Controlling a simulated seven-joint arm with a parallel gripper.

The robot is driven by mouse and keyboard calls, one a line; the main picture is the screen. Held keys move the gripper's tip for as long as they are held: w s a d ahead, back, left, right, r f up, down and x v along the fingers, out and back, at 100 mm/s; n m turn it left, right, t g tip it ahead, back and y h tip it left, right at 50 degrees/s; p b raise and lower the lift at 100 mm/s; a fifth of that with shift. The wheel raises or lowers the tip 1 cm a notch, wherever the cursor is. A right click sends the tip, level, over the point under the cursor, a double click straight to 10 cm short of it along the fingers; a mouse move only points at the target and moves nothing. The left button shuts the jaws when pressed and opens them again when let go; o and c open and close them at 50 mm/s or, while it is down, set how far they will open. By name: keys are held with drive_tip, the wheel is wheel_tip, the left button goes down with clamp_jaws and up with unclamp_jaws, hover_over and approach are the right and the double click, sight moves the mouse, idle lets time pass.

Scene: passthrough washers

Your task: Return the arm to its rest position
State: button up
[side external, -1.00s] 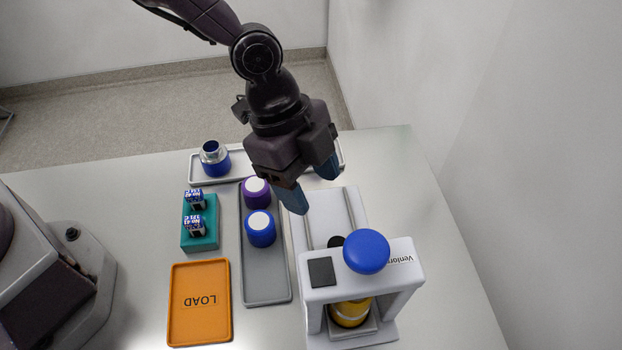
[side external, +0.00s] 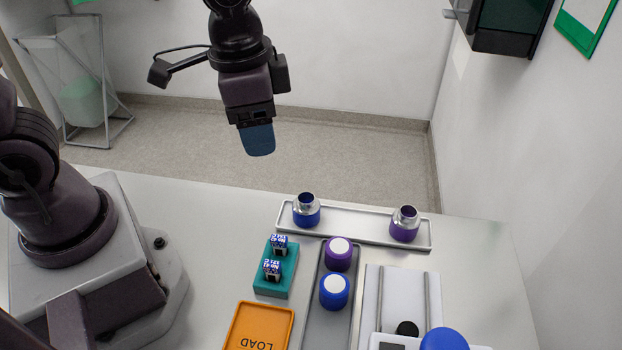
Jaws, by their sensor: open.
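My gripper (side external: 258,141) hangs in the air, pointing down, above and behind the far edge of the table in the picture. Its blue fingers are seen edge-on, one covering the other. It is open, nothing shows in it, and it is apart from every object.
Below are a long tray (side external: 358,229) with blue (side external: 306,214) and purple (side external: 404,229) open-necked containers, a teal block (side external: 274,284) with two small labelled items, an orange LOAD tray (side external: 243,328), a grey tray (side external: 321,325) with two white-topped pieces, and a white press (side external: 408,284), partly cut off.

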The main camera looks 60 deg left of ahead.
drive_tip(key=s+a+r+n+t, duration=0.4)
drive_tip(key=s+a+r, duration=0.3)
drive_tip(key=r, duration=0.2)
drive_tip(key=shift+a+n, duration=0.25)
drive_tip(key=shift+n, duration=0.25)
idle(2.3)
